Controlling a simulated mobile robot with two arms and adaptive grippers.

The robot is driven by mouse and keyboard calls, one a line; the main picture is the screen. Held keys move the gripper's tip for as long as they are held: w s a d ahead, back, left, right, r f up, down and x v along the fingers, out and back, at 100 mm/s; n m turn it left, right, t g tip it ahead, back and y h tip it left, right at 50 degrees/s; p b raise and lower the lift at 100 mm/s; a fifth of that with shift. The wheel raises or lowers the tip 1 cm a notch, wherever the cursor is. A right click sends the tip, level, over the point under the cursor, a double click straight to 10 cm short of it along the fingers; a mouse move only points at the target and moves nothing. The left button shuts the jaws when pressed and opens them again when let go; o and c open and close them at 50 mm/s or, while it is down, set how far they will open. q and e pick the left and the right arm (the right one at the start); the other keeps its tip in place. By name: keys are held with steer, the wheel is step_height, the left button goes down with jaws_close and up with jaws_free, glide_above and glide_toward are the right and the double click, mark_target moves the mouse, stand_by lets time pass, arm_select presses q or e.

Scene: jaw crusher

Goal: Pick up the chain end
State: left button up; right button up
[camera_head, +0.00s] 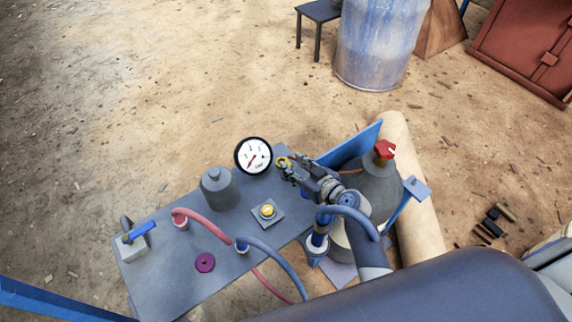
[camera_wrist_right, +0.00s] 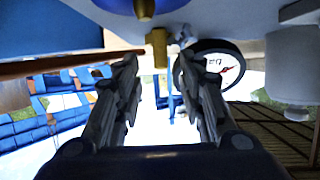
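My right gripper (camera_head: 289,166) reaches in over the bench, close to the right side of the round gauge (camera_head: 253,156). In the right wrist view its two fingers (camera_wrist_right: 156,75) stand apart with a gap between them. A brass fitting (camera_wrist_right: 158,47) shows in or beyond that gap, and I cannot tell whether a finger touches it. A yellow piece (camera_head: 284,162) shows at the fingertips in the head view. The gauge also shows just right of the fingers in the wrist view (camera_wrist_right: 219,68). I cannot make out a chain or its end in either view. My left gripper is out of view.
The grey bench (camera_head: 165,280) carries a grey canister (camera_head: 220,188), a yellow button (camera_head: 268,210), a red hose (camera_head: 205,222), a blue hose (camera_head: 270,256) and a purple ring (camera_head: 205,263). A dark cylinder with a red knob (camera_head: 385,149) stands right. A blue barrel (camera_head: 377,45) stands behind on open ground.

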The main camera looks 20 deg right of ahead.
mark_target(290, 164)
steer(key=shift+x, duration=1.55)
steer(key=shift+s+f, duration=0.1)
jaws_close()
steer(key=shift+r, duration=0.25)
